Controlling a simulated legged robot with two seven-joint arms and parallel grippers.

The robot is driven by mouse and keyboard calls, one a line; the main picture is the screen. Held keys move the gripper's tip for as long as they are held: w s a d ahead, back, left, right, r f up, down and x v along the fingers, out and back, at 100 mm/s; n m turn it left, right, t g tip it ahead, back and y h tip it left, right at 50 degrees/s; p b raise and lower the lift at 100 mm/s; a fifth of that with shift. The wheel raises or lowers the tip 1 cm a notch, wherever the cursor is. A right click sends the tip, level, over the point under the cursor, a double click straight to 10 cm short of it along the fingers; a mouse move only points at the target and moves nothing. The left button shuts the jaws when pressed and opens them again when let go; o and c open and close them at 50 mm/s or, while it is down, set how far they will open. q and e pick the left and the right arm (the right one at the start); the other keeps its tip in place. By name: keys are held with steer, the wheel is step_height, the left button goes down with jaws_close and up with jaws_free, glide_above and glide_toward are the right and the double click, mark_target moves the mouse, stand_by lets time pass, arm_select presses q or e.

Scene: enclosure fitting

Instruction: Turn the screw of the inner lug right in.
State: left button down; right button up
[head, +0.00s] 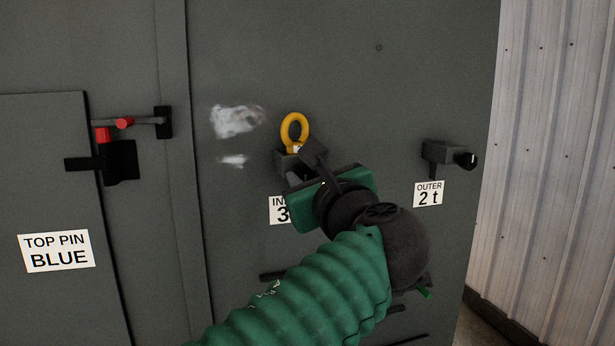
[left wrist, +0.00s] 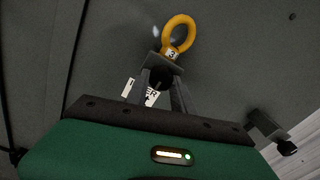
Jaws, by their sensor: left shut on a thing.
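The inner lug (head: 287,160) is a grey block on the enclosure wall, with a yellow eye ring (head: 294,130) upright in its top. In the left wrist view the ring (left wrist: 179,33) carries a small "3" tag. My left gripper (head: 305,165) is at the front of the lug. In the left wrist view its two fingers (left wrist: 162,90) are on either side of the dark screw head (left wrist: 160,75) and shut on it. In the head view the gripper hides the screw. How deep the screw sits cannot be told. My right gripper is not in view.
The outer lug (head: 437,152), labelled "2 t", has a black screw knob (head: 465,160) sticking out to the right. A latch with a red pin (head: 124,123) and a "TOP PIN BLUE" label (head: 57,251) are at left. A corrugated wall (head: 545,150) stands at right.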

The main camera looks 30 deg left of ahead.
arm_select(q)
steer(key=shift+f, duration=0.25)
steer(key=c, duration=1.4)
jaws_free()
steer(key=shift+o, duration=1.2)
steer(key=shift+d+r, duration=0.1)
steer(key=shift+o, duration=0.4)
steer(key=shift+s+d+r, duration=0.15)
steer(key=shift+s+d, duration=0.15)
steer(key=shift+d, duration=0.15)
steer(key=b+v, duration=0.5)
steer(key=v, duration=1.1)
steer(key=shift+d, duration=0.3)
